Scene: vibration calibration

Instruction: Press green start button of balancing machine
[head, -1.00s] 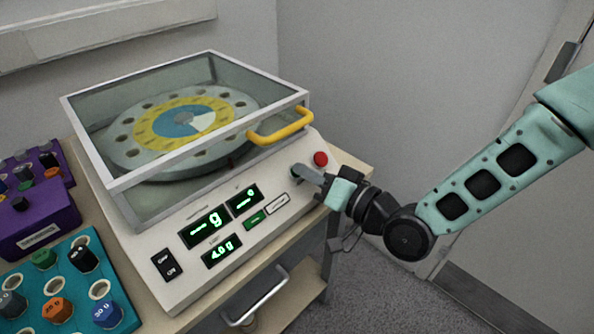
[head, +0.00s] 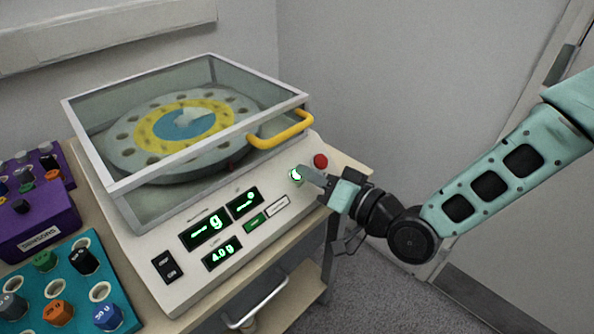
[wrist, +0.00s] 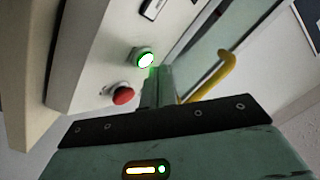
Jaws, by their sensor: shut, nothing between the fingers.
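The balancing machine (head: 150,262) stands on a wooden-topped cart with its clear lid (head: 130,100) down over the round rotor. The start button (head: 296,175) is lit bright green with a white centre on the sloped front panel. It also shows lit in the wrist view (wrist: 145,59). My gripper (head: 308,172) is shut and empty, with its fingertips beside the button in the head view. In the wrist view the fingers (wrist: 157,85) end just below and right of the button. I cannot tell whether they touch it.
A red button (head: 320,161) sits right of the green one, close to my gripper. The yellow lid handle (head: 281,130) is just above. Green displays (head: 207,228) glow on the panel. A teal tray (head: 88,268) and a purple box (head: 38,222) stand at left.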

